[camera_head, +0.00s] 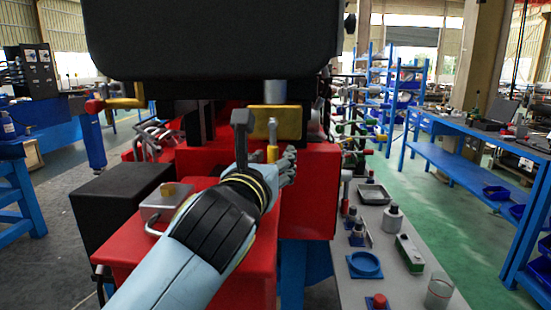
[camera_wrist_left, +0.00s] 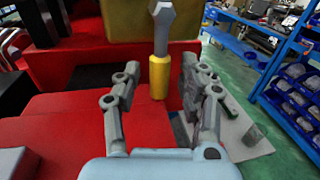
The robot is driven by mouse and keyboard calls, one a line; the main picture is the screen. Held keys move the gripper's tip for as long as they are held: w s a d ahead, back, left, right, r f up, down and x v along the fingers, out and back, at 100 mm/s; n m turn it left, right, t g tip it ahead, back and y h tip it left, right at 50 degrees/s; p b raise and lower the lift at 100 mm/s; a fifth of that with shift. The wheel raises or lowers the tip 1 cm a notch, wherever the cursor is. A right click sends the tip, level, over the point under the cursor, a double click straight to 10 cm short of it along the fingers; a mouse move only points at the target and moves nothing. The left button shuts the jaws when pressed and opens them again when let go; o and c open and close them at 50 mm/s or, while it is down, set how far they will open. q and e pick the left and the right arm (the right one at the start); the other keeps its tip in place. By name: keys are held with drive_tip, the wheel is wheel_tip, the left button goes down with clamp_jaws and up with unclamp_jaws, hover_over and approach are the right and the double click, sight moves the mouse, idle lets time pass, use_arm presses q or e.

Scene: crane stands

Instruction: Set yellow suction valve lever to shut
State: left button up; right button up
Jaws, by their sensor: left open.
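The yellow suction valve lever (camera_head: 272,153) has a yellow grip and a grey metal end. It stands roughly upright in front of the red machine housing. In the left wrist view the lever (camera_wrist_left: 159,76) shows between my two fingers, with its grey end uppermost. My left gripper (camera_head: 266,137) is open, with its fingers spread to either side of the lever in the picture. In the left wrist view the gripper (camera_wrist_left: 160,64) shows no finger clearly touching the lever; the depth gap is hard to judge. My right gripper is not in view.
A yellow plate (camera_head: 287,122) is behind the lever. A metal box (camera_head: 160,208) sits on the red housing. A grey bench (camera_head: 385,270) with small parts is at right. Green floor (camera_head: 450,215) beyond is clear.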

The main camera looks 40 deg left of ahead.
use_arm(q)
drive_tip(key=shift+s, duration=0.15)
clamp_jaws()
idle(0.4)
